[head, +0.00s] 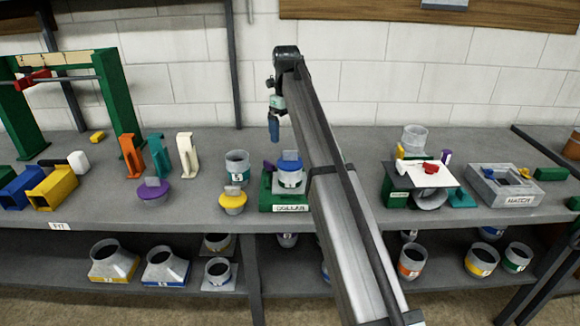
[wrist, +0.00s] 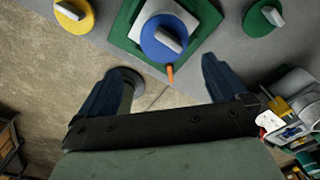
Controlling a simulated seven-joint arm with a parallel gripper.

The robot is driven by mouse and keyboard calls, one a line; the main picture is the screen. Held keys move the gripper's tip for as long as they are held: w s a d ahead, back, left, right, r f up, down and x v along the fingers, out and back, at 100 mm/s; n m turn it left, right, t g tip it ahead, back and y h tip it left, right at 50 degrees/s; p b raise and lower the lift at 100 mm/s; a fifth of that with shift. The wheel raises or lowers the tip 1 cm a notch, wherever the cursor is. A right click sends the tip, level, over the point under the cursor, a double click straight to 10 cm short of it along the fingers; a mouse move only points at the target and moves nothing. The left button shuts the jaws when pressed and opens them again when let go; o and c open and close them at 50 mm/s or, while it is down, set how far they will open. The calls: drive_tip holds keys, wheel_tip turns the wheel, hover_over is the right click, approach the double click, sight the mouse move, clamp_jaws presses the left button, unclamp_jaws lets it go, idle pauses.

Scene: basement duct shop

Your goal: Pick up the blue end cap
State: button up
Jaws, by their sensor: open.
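The blue end cap (head: 291,167) has a grey block handle and sits on a pale ring over the green stand labelled COLLAR (head: 268,196). In the wrist view, the blue end cap (wrist: 158,42) is near the top centre, just beyond my fingertips. The cap is not touched by either finger.
A green cap (wrist: 264,18) is right in the wrist view. The grey match box (head: 480,186) stands farther right. My arm hides part of the bench.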

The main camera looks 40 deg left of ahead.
sight(290, 162)
drive_tip(key=f, duration=1.3)
drive_tip(key=shift+w+d+f, duration=0.15)
drive_tip(key=shift+w+f, duration=0.1)
drive_tip(key=shift+w, duration=0.1)
drive_tip(key=shift+c, duration=0.4)
drive_tip(key=c, duration=0.6)
drive_tip(key=shift+r, duration=0.1)
drive_tip(key=shift+c, duration=0.2)
